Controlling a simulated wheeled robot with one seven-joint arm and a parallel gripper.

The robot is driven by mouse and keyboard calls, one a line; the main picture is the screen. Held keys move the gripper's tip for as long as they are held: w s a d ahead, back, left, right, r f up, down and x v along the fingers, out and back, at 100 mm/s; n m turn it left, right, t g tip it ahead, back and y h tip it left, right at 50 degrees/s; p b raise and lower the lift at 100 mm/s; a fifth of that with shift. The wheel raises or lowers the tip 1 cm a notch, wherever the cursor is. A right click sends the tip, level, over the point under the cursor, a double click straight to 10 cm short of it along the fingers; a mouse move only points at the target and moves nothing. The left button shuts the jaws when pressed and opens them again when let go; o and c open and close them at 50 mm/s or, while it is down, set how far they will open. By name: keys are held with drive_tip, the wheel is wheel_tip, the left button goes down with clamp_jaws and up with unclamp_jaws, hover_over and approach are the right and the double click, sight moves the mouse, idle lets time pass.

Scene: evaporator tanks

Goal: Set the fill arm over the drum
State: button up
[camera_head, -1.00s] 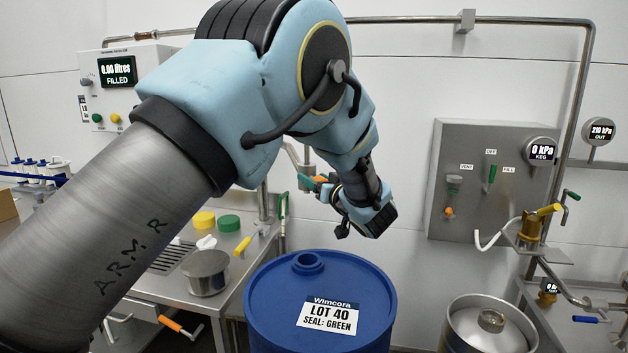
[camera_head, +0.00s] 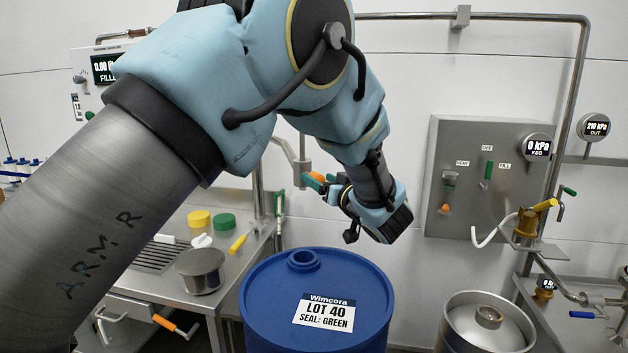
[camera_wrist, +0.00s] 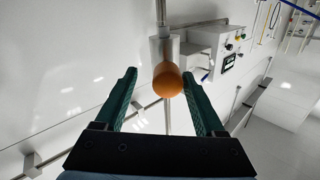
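The fill arm (camera_head: 302,170) is a grey metal arm on the left, behind my arm, ending in an orange knob (camera_head: 317,176). The knob (camera_wrist: 167,79) also shows large in the wrist view. My gripper (camera_head: 322,183) has green fingers; in the wrist view (camera_wrist: 163,88) they are spread, with the knob between their tips, nearer the right finger. Contact cannot be told. The blue drum (camera_head: 265,300) stands upright below my gripper, with a round open neck (camera_head: 303,259) on its lid and a label (camera_head: 324,312) reading LOT 40, SEAL: GREEN. My arm hides part of the fill arm.
A steel bench (camera_head: 135,280) with a pot (camera_head: 201,270), yellow cap (camera_head: 199,219) and green cap (camera_head: 225,221) stands left. A filler display (camera_head: 107,68) is partly hidden by my arm. A keg (camera_head: 487,325) and valve panel (camera_head: 470,185) stand right.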

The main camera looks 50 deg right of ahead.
drive_tip(key=b+v, duration=0.1)
drive_tip(key=v, duration=0.5)
drive_tip(key=shift+s+a, duration=0.15)
idle(0.3)
